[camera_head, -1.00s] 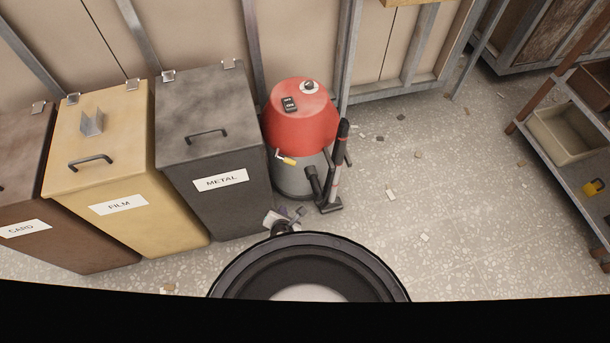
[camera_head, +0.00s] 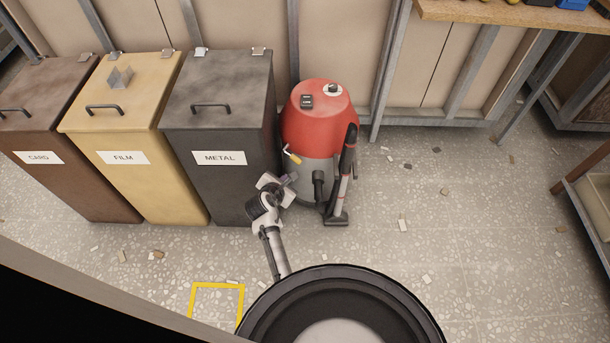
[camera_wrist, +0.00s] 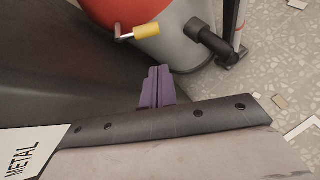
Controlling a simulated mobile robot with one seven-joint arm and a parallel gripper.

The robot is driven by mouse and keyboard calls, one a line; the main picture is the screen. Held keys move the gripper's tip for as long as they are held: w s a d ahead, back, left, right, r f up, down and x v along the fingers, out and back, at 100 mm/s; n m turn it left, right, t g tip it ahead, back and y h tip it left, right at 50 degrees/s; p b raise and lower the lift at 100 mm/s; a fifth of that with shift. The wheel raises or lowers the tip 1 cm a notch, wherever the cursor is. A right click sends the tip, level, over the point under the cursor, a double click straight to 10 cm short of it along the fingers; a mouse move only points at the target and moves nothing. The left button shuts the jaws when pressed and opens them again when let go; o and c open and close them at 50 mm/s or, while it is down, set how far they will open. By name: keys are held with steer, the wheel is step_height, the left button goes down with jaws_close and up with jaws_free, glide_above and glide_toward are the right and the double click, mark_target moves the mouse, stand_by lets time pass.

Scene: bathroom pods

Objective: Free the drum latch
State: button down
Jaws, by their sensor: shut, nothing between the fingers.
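The drum vacuum (camera_head: 322,125) has a red top and a grey lower body and stands right of the METAL bin. Its latch (camera_head: 293,155), a small metal lever with a yellow grip, sits at the left front where red meets grey. The latch also shows near the top of the wrist view (camera_wrist: 140,32). My gripper (camera_head: 289,181) is just below the latch in the head view, beside the bin's front right corner. Its purple fingers (camera_wrist: 157,87) are together and empty, apart from the latch in the wrist view. The depth gap is hard to judge.
The dark METAL bin (camera_head: 218,110) stands close at left, with FILM (camera_head: 122,110) and CARD (camera_head: 40,130) bins beyond. A hose stub (camera_head: 319,183) and an upright nozzle wand (camera_head: 345,170) stand at the drum's front right. Scattered chips lie on open floor to the right.

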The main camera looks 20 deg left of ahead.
steer(key=b+x, duration=0.2)
steer(key=x, duration=0.8)
steer(key=shift+w+d+r, duration=0.15)
steer(key=shift+w+r, duration=0.05)
steer(key=shift+r, duration=0.15)
steer(key=shift+w+d+r+n+h+p, duration=0.1)
steer(key=shift+d+r+n+h+p, duration=0.3)
steer(key=shift+p, duration=0.8)
steer(key=shift+a+r, duration=0.1)
steer(key=shift+a, duration=0.05)
steer(key=shift+r, duration=0.1)
